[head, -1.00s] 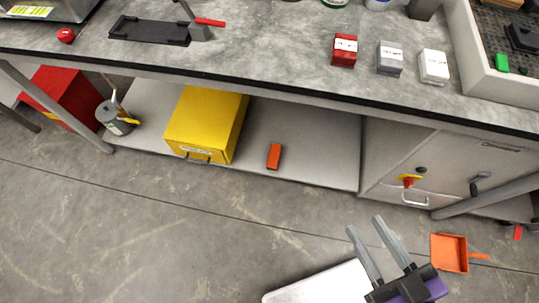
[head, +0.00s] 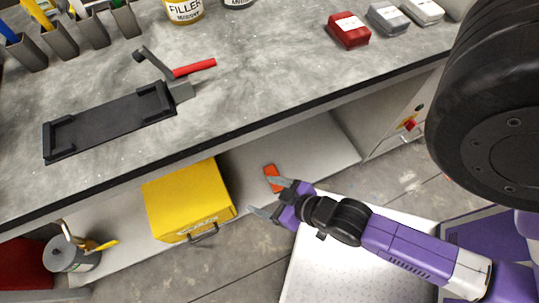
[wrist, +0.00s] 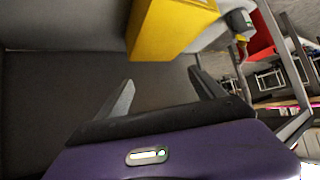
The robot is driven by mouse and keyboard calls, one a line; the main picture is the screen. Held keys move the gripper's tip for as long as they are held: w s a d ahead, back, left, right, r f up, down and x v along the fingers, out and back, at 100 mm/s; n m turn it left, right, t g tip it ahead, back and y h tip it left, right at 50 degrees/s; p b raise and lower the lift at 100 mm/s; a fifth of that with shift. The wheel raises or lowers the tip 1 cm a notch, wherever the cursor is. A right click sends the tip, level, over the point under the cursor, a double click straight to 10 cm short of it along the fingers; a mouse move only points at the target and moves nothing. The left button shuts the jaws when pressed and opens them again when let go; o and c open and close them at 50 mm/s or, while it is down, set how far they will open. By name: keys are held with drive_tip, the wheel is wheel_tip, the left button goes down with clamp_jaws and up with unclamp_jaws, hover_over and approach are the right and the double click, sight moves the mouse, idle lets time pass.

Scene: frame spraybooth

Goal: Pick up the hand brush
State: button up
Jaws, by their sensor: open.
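A small orange block-like thing (head: 272,175) lies on the lower shelf under the bench, right of the yellow box. It may be the hand brush, but I cannot make out bristles. My gripper (head: 262,196) is open in front of the shelf, its fingers pointing left toward the shelf area. One finger overlaps the lower part of the orange thing in the head view; I cannot tell whether they touch. In the wrist view my gripper (wrist: 160,80) shows two spread fingers with nothing between them. The orange thing is not visible there.
The yellow box (head: 187,200) stands on the shelf (head: 310,145) left of my gripper; it also shows in the wrist view (wrist: 165,28). The bench top (head: 270,55) overhangs the shelf.

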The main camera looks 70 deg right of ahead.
drive_tip(key=w+d+f+m+g+b, duration=0.1)
drive_tip(key=w+d+f+b, duration=0.1)
drive_tip(key=f, duration=0.5)
drive_tip(key=w+d+f+m+g+b, duration=0.1)
drive_tip(key=f+b, duration=0.1)
drive_tip(key=f, duration=0.5)
drive_tip(key=m+g+y+b, duration=0.2)
drive_tip(key=m+g+b, duration=0.2)
drive_tip(key=g+b, duration=0.75)
hover_over(274, 172)
drive_tip(key=a+b, duration=0.3)
drive_tip(key=b, duration=0.1)
drive_tip(key=f+t, duration=0.1)
drive_tip(key=f, duration=0.7)
drive_tip(key=f+t, duration=0.1)
drive_tip(key=f, duration=0.7)
drive_tip(key=f+t, duration=0.1)
drive_tip(key=f, duration=0.6)
drive_tip(key=shift+s+f+t, duration=0.25)
drive_tip(key=shift+f+t, duration=0.1)
drive_tip(key=shift+f, duration=0.05)
drive_tip(key=shift+s+d+f+y, duration=0.15)
drive_tip(key=shift+d+f+y, duration=0.05)
drive_tip(key=shift+f+y, duration=0.1)
wheel_tip(274, 172, down, 7)
drive_tip(key=b, duration=0.5)
drive_tip(key=shift+d+f, duration=0.1)
